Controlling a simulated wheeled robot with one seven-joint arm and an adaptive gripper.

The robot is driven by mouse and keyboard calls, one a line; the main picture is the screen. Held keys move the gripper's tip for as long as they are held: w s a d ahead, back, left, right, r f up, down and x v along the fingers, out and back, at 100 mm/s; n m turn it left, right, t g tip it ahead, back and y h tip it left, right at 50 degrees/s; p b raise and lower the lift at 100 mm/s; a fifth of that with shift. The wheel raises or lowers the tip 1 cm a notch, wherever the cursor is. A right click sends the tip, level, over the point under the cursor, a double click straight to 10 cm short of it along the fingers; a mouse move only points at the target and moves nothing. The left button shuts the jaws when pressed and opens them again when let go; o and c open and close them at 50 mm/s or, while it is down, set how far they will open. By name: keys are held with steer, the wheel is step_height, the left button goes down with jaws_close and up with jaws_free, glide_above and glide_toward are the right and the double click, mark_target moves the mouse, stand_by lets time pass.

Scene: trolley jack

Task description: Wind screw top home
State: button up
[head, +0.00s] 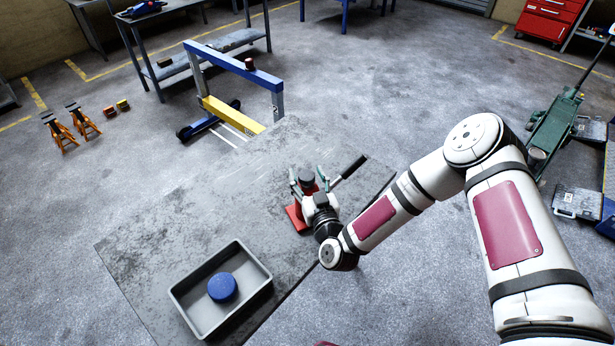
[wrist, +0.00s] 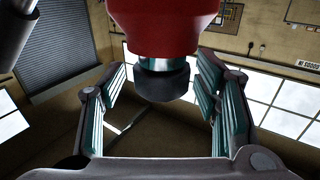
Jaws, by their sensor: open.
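A red jack (head: 296,217) stands on the dark table, with a black screw top (head: 306,174) above its body. In the wrist view, which looks upside down, the red jack body (wrist: 165,25) is at the top. Below it are a silver collar (wrist: 164,63) and the dark, round screw top (wrist: 163,85). My gripper (head: 309,184) is at the jack. Its teal-padded fingers are open on either side of the screw top, with gaps on both sides in the wrist view (wrist: 163,78). My wrist hides part of the jack in the head view.
A black handle (head: 350,168) sticks out to the right of the jack. A grey tray (head: 184,300) with a blue round object (head: 222,287) sits at the table's near end. The table's left part (head: 180,230) is clear. A blue and yellow frame (head: 235,112) stands beyond.

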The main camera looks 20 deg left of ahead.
steer(key=v, duration=1.2)
